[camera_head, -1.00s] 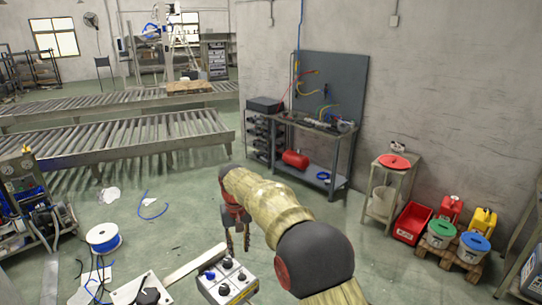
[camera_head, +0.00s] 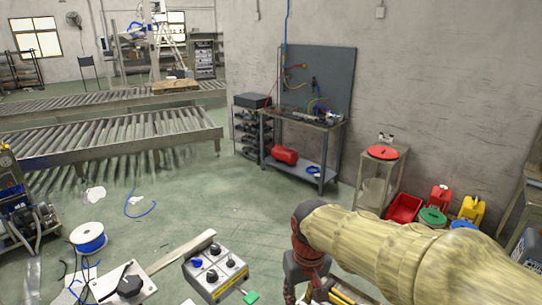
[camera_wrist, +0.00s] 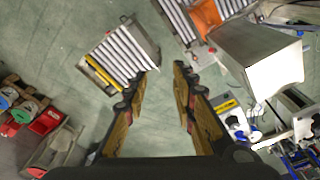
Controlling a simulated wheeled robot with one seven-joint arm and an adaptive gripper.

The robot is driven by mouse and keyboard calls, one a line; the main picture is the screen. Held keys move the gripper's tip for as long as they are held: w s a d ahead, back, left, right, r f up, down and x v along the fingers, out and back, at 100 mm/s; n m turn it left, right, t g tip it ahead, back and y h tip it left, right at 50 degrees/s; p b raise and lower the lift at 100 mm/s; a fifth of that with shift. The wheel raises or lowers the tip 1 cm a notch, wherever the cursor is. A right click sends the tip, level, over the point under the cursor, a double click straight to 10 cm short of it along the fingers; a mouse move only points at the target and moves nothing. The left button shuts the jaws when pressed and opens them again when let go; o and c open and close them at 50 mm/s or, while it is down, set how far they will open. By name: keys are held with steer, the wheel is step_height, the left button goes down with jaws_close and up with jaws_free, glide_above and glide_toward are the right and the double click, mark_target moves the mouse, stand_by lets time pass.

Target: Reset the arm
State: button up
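My arm, in a tan sleeve, reaches in from the lower right of the head view. My gripper (camera_head: 312,288) hangs at its end near the bottom edge, and its fingertips are partly cut off there. In the wrist view my gripper (camera_wrist: 161,72) shows two dark and yellow fingers spread apart. Only floor shows between them, so it is open and empty. In the head view a control box (camera_head: 215,272) with several knobs stands left of my gripper, apart from it.
A workbench (camera_head: 300,150) with a pegboard stands against the wall. A red-topped stand (camera_head: 383,153) and coloured containers (camera_head: 440,205) are at the right. A cable spool (camera_head: 88,238) and a white plate (camera_head: 125,284) lie at the left. Roller conveyors (camera_head: 120,135) fill the back left. Mid-floor is clear.

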steer(key=s+d+f+m+t+b, duration=0.1)
steer(key=s+d+f+t+b, duration=0.1)
steer(key=s+d+b, duration=0.3)
steer(key=s+d+f+m+t+b, duration=0.2)
steer(key=s+d+b, duration=0.4)
steer(key=s, duration=0.4)
steer(key=shift+s+d+f, duration=0.4)
steer(key=shift+d+f, duration=0.1)
steer(key=shift+f, duration=0.1)
